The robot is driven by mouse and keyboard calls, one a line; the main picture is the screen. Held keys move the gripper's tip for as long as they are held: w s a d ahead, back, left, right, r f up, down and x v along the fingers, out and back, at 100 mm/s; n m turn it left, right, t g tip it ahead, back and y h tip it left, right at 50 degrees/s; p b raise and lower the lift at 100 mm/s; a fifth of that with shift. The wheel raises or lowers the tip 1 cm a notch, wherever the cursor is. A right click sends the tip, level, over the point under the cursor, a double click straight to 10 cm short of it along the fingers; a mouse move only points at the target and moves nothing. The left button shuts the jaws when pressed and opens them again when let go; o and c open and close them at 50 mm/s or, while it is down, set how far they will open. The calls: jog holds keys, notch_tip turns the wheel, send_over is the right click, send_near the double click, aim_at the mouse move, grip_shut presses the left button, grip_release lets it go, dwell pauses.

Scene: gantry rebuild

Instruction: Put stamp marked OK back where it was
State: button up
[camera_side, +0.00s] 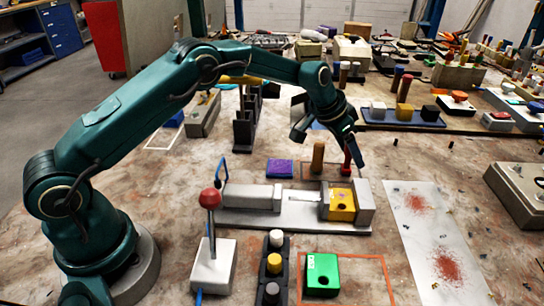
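My gripper (326,144) is above the bench, right of the picture's middle, with its fingers spread wide apart and nothing visible between the tips. Two upright handled things that look like stamps stand near it: a brown wooden-handled one (318,157) below the fingers, and a red-handled one (347,158) close to the right finger. I cannot tell whether that finger touches the red one. No OK marking is legible, so I cannot tell which stamp bears it.
In front is a grey vise-like fixture (300,222) with a yellow block (342,206). A green block (321,274) sits in a red outline. A red-knobbed lever (210,200), a purple pad (280,168) and a red-stained white sheet (425,270) are nearby. The back is crowded.

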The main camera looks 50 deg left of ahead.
jog(key=shift+s+r, duration=0.1)
jog(key=shift+r, duration=0.35)
jog(key=v, duration=1.1)
jog(key=shift+s, duration=0.2)
jog(key=shift+r, duration=0.15)
